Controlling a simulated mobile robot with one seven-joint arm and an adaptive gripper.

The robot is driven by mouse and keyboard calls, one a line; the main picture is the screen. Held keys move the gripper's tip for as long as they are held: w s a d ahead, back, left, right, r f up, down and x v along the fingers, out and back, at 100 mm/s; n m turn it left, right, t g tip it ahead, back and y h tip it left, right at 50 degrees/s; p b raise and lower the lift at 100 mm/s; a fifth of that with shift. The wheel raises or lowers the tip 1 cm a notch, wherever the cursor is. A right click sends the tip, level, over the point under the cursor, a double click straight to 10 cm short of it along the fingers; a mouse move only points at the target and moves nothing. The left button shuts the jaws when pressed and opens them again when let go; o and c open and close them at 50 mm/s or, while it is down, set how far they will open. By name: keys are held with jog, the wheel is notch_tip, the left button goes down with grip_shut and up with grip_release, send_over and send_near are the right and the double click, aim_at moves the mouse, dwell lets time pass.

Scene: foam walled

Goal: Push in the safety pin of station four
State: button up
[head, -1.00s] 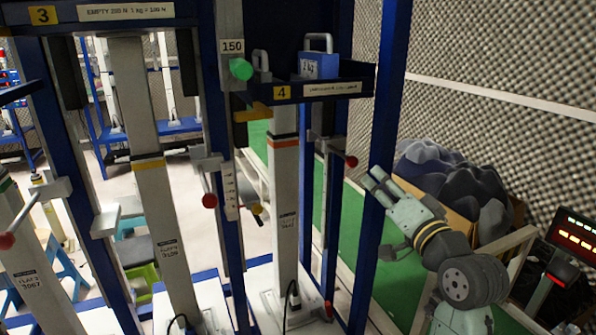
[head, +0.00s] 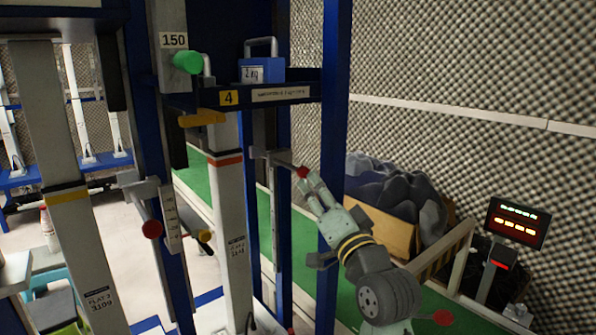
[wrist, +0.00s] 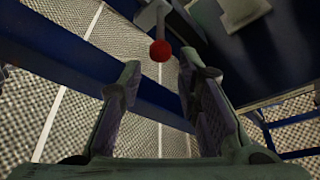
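Station four has a label plate "4" (head: 228,97) on its dark blue shelf. A green knob (head: 187,62) sticks out beside the "150" plate. A lever with a red ball (head: 302,172) reaches out from the bracket right of the station's grey column (head: 231,210). My gripper (head: 310,185) is beside this red ball, close in front of the blue post. In the wrist view, the gripper (wrist: 160,70) is open and empty, with the red ball (wrist: 160,50) showing just beyond and between its fingertips. I cannot tell which part is the safety pin.
A blue "2 kg" weight (head: 261,70) stands on the shelf. The blue post (head: 335,110) rises close behind my gripper. A lit display (head: 517,222) stands at right.

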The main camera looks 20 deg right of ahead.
aim_at(305, 173)
jog(key=p+x, duration=0.1)
jog(key=x, duration=0.5)
jog(key=shift+w, duration=0.35)
grip_shut()
dwell(0.3)
